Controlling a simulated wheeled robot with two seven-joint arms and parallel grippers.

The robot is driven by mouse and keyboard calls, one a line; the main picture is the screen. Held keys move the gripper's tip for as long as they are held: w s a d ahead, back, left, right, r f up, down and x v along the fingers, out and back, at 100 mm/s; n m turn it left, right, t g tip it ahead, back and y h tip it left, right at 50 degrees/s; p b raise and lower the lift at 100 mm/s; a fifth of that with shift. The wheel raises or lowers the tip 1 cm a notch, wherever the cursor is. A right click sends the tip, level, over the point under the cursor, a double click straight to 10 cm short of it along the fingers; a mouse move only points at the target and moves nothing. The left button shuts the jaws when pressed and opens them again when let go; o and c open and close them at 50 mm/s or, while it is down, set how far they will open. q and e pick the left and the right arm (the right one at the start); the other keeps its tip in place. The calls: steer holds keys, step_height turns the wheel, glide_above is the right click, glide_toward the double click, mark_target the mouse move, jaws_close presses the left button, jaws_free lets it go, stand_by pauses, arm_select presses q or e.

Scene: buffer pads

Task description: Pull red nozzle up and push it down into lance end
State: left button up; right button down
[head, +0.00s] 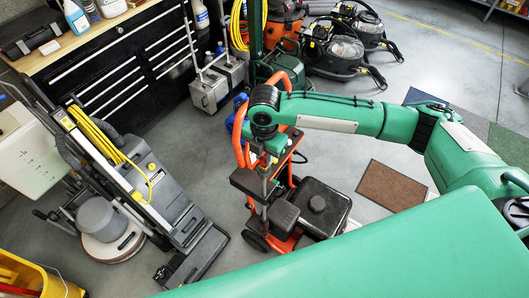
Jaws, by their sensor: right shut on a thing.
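My right gripper (266,158) points down over the pressure washer near the middle of the head view. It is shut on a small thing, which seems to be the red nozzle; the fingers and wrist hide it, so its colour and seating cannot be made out. A thin upright metal rod, apparently the lance (265,187), stands directly below the fingers. Whether the nozzle touches the lance end cannot be told. My left gripper is not in view.
The pressure washer has an orange frame and black engine (318,207). A floor scrubber (105,228) stands left, a tool cabinet (120,70) behind, vacuums (335,50) at the back. A brown mat (391,186) lies right.

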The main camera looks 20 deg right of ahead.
mark_target(264, 158)
steer(key=shift+f, duration=0.55)
stand_by(0.4)
steer(key=c, duration=1.2)
jaws_free()
steer(key=shift+o, duration=0.2)
steer(key=shift+r+b, duration=0.35)
steer(key=shift+r, duration=0.15)
step_height(264, 158, up, 13)
steer(key=b, duration=0.3)
steer(key=shift+f, duration=0.15)
